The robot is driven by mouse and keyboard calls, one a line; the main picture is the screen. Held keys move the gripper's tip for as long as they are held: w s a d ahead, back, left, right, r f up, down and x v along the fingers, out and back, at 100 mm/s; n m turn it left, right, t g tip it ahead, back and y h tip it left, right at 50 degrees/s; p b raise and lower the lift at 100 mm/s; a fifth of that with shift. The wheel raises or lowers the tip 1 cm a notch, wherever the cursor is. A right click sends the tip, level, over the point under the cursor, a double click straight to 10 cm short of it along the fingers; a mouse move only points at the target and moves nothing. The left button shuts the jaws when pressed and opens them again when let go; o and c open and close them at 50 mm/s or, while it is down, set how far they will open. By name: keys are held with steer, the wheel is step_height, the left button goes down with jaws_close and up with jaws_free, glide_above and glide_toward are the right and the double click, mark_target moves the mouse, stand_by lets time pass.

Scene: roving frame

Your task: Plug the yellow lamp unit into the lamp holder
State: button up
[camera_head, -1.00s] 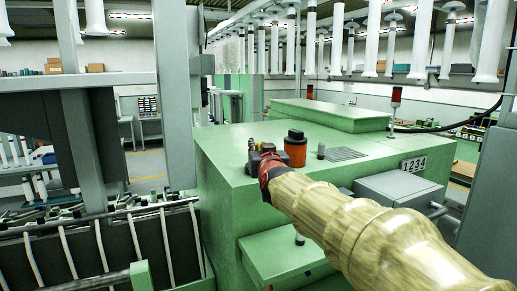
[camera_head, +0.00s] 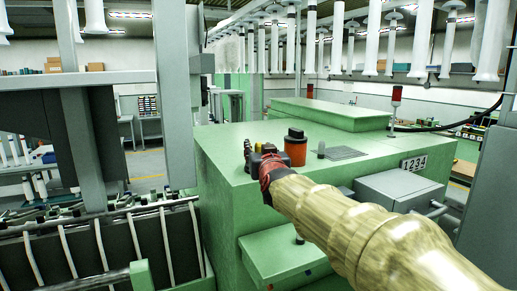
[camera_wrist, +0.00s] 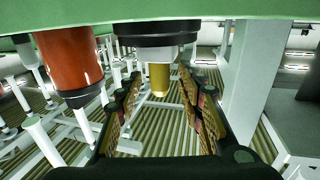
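The wrist view appears upside down, with the green machine top along its upper edge. The yellow lamp unit (camera_wrist: 160,79) is a small yellow cylinder with a pale grey collar. It stands in line with the black lamp holder (camera_wrist: 157,34), its collar meeting the holder; how deep it sits is hidden. My gripper (camera_wrist: 158,92) is open, with one ribbed brown finger on each side of the lamp and gaps visible between. In the head view my gripper (camera_head: 257,150) is at the left front of the machine top, where the fingers and wrist hide the lamp and holder.
An orange cylinder with a black cap (camera_head: 295,150) stands close beside my gripper; it also shows in the wrist view (camera_wrist: 70,62). A small grey post (camera_head: 320,150) and dark grille (camera_head: 346,154) are on the green machine top (camera_head: 230,165). A grey box (camera_head: 395,187) juts from its front.

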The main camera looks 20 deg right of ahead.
steer(key=v, duration=1.1)
steer(key=shift+s, duration=0.1)
steer(key=s+a+f+n+g+y, duration=0.2)
steer(key=s+a+f+g+y, duration=0.1)
steer(key=s+a+f, duration=0.4)
steer(key=s+a+f+n+g+y, duration=0.15)
steer(key=s+a+f, duration=0.25)
steer(key=f, duration=0.6)
steer(key=s+f+g, duration=0.7)
steer(key=s+f, duration=0.8)
steer(key=s, duration=0.2)
step_height(320, 180, down, 16)
steer(key=b, duration=1.6)
steer(key=shift+w+b, duration=0.3)
steer(key=shift+b, duration=0.1)
